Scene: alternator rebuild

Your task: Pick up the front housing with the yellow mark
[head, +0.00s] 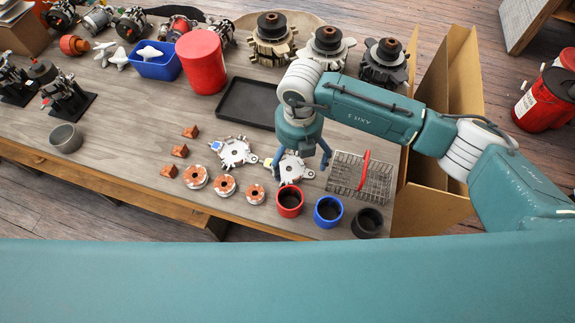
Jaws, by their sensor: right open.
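The front housing with the yellow mark (290,172) is a silvery, lobed plate lying on the grey wooden table. Its small yellow mark shows at its left edge. My right gripper (299,163) points down at it, with blue fingers spread apart on either side of the housing. The gripper hides the housing's far part, and I cannot tell whether the fingers touch it. A similar front housing with a blue mark (236,153) lies just to the left. My left gripper is not in view.
A wire basket with a red handle (343,181) stands close on the right. Red (290,201), blue (328,212) and black (367,223) cups stand in front. Copper-coloured rings (225,187) lie at the left. A black tray (233,102) lies behind.

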